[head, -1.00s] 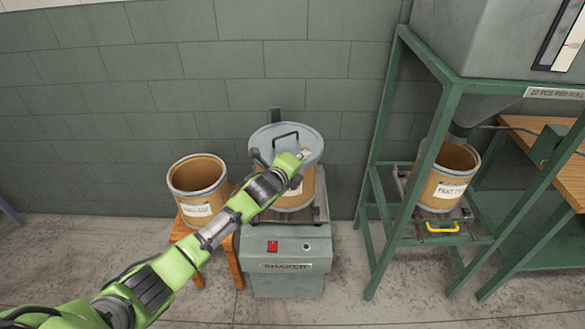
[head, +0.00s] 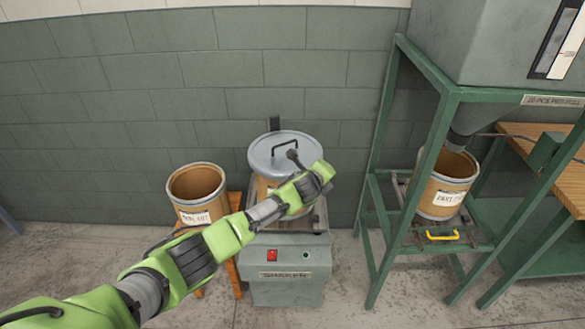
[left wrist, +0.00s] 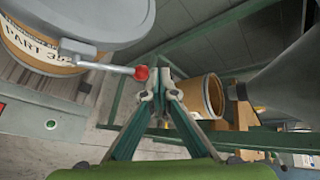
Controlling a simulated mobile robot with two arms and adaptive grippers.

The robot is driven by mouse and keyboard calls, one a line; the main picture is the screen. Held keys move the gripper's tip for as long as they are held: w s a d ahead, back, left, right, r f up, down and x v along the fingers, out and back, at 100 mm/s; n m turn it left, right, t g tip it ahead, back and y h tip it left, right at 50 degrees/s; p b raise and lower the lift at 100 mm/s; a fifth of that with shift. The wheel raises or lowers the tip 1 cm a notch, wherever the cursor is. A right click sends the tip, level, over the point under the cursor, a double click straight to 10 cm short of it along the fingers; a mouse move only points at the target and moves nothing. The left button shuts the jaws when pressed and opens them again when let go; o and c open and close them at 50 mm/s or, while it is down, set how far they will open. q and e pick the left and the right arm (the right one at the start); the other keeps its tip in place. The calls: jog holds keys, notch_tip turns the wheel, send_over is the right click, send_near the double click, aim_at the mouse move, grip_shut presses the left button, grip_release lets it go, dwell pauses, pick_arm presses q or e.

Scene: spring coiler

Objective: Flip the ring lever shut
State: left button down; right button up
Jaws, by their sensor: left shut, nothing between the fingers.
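The drum (head: 263,190) stands on the shaker with a grey lid (head: 265,160) and handle on top. Its label shows in the left wrist view at the upper left. The ring lever (left wrist: 100,67) sticks out from the rim of the lid ring (left wrist: 75,46) and ends in a red knob (left wrist: 141,73). My left gripper (left wrist: 160,82) is shut and empty, its fingertips just right of the knob; I cannot tell whether they touch it. In the head view my left wrist covers the drum's right front and hides the lever and fingertips. My right gripper is in no view.
The shaker (head: 285,285) has a red switch. An open drum (head: 196,190) stands on a wooden stool at left. A green frame (head: 385,190) with a hopper and another open drum (head: 448,190) stands at right. The wall is close behind.

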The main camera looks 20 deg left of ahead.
pick_arm(q)
jog(key=shift+s+a+f+p, duration=0.25)
jog(key=shift+s+a+p, duration=0.25)
jog(key=shift+a, duration=0.3)
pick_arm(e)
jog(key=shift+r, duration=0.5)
